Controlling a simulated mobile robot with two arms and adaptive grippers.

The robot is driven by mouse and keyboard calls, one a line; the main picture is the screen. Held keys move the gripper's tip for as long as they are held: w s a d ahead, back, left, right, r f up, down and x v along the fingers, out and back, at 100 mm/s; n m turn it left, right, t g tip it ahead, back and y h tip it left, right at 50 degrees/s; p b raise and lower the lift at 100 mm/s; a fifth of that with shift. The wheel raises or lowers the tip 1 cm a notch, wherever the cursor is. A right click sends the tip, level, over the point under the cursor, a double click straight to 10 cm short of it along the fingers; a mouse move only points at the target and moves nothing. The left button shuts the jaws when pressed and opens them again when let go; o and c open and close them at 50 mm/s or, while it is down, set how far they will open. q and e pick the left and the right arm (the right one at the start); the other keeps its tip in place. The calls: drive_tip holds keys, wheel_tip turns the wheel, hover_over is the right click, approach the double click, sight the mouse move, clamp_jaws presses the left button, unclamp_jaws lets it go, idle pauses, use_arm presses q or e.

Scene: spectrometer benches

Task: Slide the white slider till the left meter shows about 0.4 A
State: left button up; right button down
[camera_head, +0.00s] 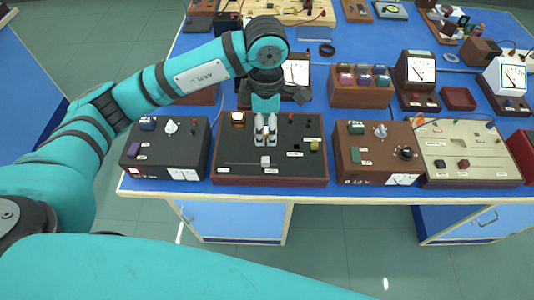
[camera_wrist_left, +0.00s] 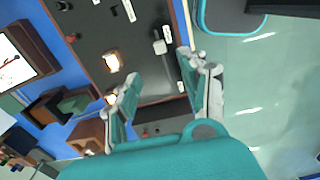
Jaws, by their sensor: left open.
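The white slider (camera_head: 266,161) sits near the middle of its track on the front part of a dark board (camera_head: 226,150). It also shows in the left wrist view (camera_wrist_left: 160,46), between and beyond the fingertips. My left gripper (camera_head: 265,130) hangs over the board, behind the slider in the head view. Its fingers (camera_wrist_left: 155,75) are apart with nothing between them. A white-faced meter (camera_head: 297,72) stands behind the board, partly hidden by my wrist. Its face also shows in the left wrist view (camera_wrist_left: 14,62); the reading is too small to tell. My right gripper is out of view.
A dark box (camera_head: 195,150) with a white knob stands left of the board, and a brown box (camera_head: 375,135) with knobs stands right. Other meters (camera_head: 417,70) stand farther right. The blue table's front edge (camera_head: 300,194) lies just before the board.

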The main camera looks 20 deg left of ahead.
sight(265, 159)
use_arm(q)
wheel_tip(265, 159, down, 12)
drive_tip(key=shift+a+r+p, duration=0.15)
drive_tip(key=shift+p, duration=0.95)
drive_tip(key=shift+f, duration=0.7)
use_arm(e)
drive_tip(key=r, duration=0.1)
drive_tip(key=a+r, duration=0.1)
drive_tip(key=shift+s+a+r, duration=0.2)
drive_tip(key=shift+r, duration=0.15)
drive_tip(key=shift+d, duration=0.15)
use_arm(q)
clamp_jaws()
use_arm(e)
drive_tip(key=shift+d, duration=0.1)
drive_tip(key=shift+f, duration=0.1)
